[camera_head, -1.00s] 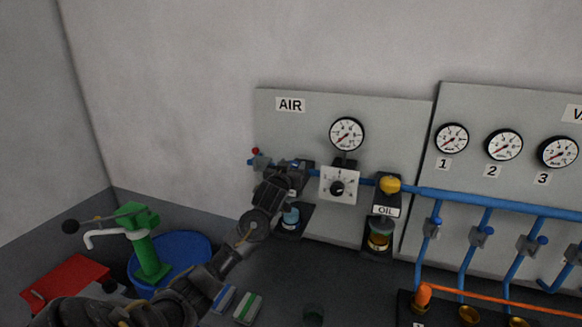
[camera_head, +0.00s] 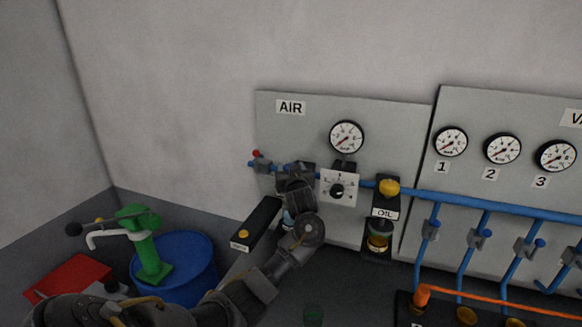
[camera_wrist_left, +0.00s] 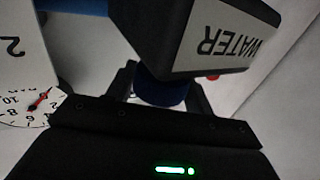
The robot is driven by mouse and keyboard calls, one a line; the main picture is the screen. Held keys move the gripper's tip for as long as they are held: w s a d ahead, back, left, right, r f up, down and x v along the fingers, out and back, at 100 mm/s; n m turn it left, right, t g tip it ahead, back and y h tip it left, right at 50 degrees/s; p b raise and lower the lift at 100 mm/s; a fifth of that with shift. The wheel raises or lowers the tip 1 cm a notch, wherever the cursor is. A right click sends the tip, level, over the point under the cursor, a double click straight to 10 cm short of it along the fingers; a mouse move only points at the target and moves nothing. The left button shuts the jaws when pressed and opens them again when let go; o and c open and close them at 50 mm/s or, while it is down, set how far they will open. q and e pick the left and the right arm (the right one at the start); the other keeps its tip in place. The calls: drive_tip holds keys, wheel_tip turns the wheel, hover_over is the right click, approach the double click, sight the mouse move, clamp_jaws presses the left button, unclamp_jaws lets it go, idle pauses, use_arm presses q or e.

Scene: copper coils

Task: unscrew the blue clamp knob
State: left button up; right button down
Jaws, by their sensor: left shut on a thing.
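The blue clamp knob (camera_wrist_left: 160,92) shows dark blue in the left wrist view, against the black block with the upside-down WATER label (camera_wrist_left: 225,45). My left gripper (camera_wrist_left: 165,95) is shut on it, one finger on each side. In the head view my left gripper (camera_head: 296,172) is at the blue pipe of the AIR panel (camera_head: 395,135), left of the regulator plate. It hides the knob and most of the WATER unit there. My right gripper is not in view.
The OIL unit with its yellow knob (camera_head: 388,187) stands to the right. Gauges and blue branch pipes (camera_head: 432,250) fill the far right. A green pump (camera_head: 146,245) on a blue drum (camera_head: 190,262) stands at left. A dark box (camera_head: 258,222) with a yellow spot is beside my arm.

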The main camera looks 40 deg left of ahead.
use_arm(q)
drive_tip(key=o, duration=1)
drive_tip(key=shift+s+d+f, duration=0.1)
drive_tip(key=shift+s+d, duration=0.1)
drive_tip(key=shift+d, duration=0.05)
drive_tip(key=b+v, duration=0.2)
drive_tip(key=v, duration=0.8)
drive_tip(key=shift+s, duration=0.1)
